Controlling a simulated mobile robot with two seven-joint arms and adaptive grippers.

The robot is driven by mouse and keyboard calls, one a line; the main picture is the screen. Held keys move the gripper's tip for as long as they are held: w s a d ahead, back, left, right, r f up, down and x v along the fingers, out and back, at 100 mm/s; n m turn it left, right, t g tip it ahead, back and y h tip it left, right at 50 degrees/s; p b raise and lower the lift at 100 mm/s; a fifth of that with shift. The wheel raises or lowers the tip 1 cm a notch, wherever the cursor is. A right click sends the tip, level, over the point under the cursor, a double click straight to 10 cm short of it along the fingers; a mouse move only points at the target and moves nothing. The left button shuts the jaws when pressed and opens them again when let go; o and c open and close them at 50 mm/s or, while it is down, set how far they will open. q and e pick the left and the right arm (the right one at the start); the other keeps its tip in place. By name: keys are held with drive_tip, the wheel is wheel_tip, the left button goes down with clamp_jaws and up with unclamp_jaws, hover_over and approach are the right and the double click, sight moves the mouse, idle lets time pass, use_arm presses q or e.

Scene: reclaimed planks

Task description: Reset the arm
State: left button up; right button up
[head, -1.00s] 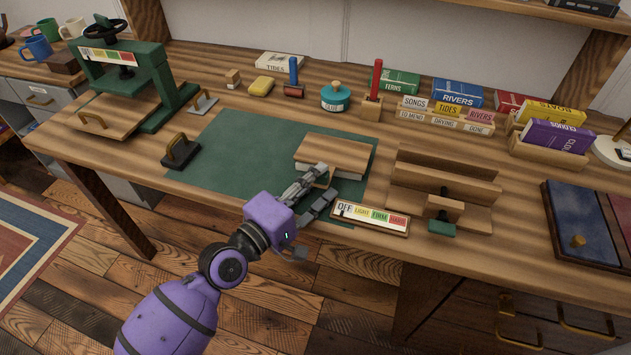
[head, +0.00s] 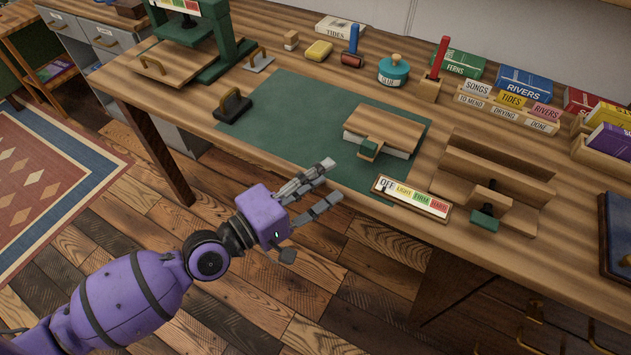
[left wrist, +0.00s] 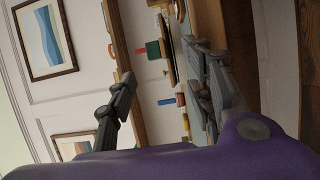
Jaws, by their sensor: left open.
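My left gripper (head: 328,184) is open and empty in the head view. It hangs just off the front edge of the wooden bench, in front of the green mat (head: 290,140). My purple left arm reaches in from the lower left. In the left wrist view the two dark fingers of my left gripper (left wrist: 160,95) stand wide apart with nothing between them. A wooden block with a pale lower layer (head: 384,128) lies on the mat, apart from the gripper, with a small green-ended piece at its front. My right gripper is not in either view.
A sign strip (head: 412,197) lies near the bench's front edge. A wooden stand (head: 495,180) is right of it. A black handled tool (head: 233,105) and a green press (head: 215,40) are at left. Books and a teal pot (head: 393,71) line the back. The floor in front is open.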

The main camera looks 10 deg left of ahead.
use_arm(q)
drive_tip(key=s+a+f+m+g+y, duration=0.2)
drive_tip(key=s+a+f+m+y, duration=0.15)
drive_tip(key=s+f, duration=0.65)
drive_tip(key=s+a+f+m+g+y, duration=0.25)
drive_tip(key=s+a+f+y, duration=0.2)
drive_tip(key=s+f, duration=0.6)
drive_tip(key=s+a+f+m+g+y, duration=0.3)
drive_tip(key=s+f, duration=0.4)
drive_tip(key=s, duration=0.7)
drive_tip(key=w+a+r+t+p, duration=0.1)
drive_tip(key=w+r+p, duration=0.1)
drive_tip(key=r+p, duration=0.6)
drive_tip(key=w+r+m+t+p, duration=0.1)
drive_tip(key=w+r+p, duration=0.1)
drive_tip(key=r+p, duration=0.7)
drive_tip(key=shift+w+a+p, duration=0.3)
drive_tip(key=shift+a+p, duration=0.05)
drive_tip(key=shift+p, duration=0.05)
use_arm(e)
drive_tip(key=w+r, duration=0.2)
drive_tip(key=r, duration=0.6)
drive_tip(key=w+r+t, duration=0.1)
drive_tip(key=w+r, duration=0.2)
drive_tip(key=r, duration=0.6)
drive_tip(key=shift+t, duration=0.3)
